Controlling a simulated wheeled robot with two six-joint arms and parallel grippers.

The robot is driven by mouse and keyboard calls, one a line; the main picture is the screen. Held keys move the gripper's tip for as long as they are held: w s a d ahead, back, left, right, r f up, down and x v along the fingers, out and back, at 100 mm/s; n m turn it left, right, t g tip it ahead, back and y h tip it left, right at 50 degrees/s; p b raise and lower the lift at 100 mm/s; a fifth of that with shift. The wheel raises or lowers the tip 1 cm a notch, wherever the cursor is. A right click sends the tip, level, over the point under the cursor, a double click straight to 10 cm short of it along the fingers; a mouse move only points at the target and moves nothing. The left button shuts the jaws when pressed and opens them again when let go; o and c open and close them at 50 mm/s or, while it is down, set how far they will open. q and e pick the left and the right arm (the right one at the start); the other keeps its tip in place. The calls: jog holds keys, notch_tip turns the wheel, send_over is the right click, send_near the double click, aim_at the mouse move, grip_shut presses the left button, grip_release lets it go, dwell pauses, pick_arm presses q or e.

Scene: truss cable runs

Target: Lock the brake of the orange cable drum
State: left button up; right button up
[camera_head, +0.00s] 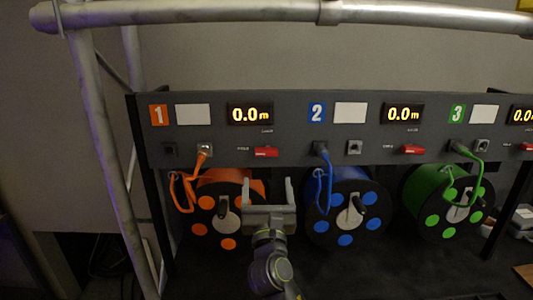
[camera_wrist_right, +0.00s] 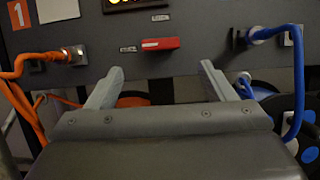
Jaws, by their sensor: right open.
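The orange cable drum (camera_head: 206,202) hangs below the panel section marked 1, its black flange dotted orange. A red brake lever (camera_head: 265,152) sits on the panel above and right of it, lying horizontal. The lever also shows in the right wrist view (camera_wrist_right: 160,43), with small labels above it and to its left, too small to read surely. My right gripper (camera_head: 270,185) is open and empty, just below the lever, and hides the drum's right side. In the right wrist view its fingers (camera_wrist_right: 160,70) are spread wide, with the lever beyond and between them. My left gripper is out of view.
The orange cable (camera_head: 186,190) loops from a socket left of the lever. A blue drum (camera_head: 344,240) and a green drum (camera_head: 432,220) hang to the right, each with a red lever above. Displays (camera_head: 250,114) read 0.0m. Truss tubes (camera_head: 100,120) frame the left and top.

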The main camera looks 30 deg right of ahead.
aim_at(266, 156)
jog(key=p+x, duration=0.2)
jog(key=x, duration=0.7)
jog(key=shift+w+d+r, duration=0.15)
jog(key=shift+w+r, duration=0.05)
jog(key=c, duration=1)
